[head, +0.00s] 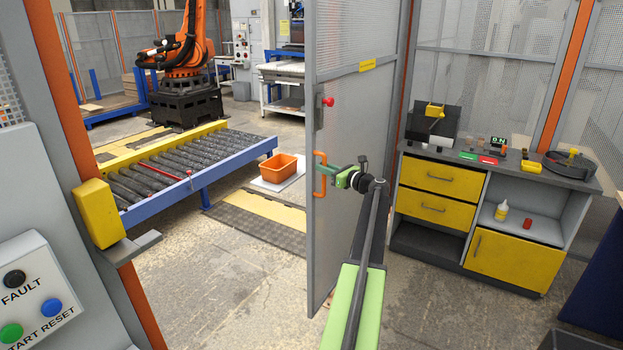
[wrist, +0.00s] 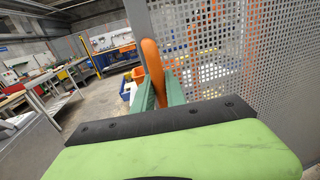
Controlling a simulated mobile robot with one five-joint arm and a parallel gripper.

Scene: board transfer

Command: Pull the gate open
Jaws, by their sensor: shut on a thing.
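My gripper (head: 330,176) is shut on the handle, reaching from the right. In the wrist view the orange handle (wrist: 152,65) sits between my green fingers (wrist: 158,92), with the gate mesh (wrist: 205,50) to its right. The lower part of the handle is hidden by my wrist.
A roller conveyor (head: 165,170) and an orange bin (head: 278,168) lie beyond the opening. A workbench with yellow drawers (head: 440,178) stands to the right of the gate. A control panel (head: 45,285) and orange post (head: 95,190) stand at left. Floor between is clear.

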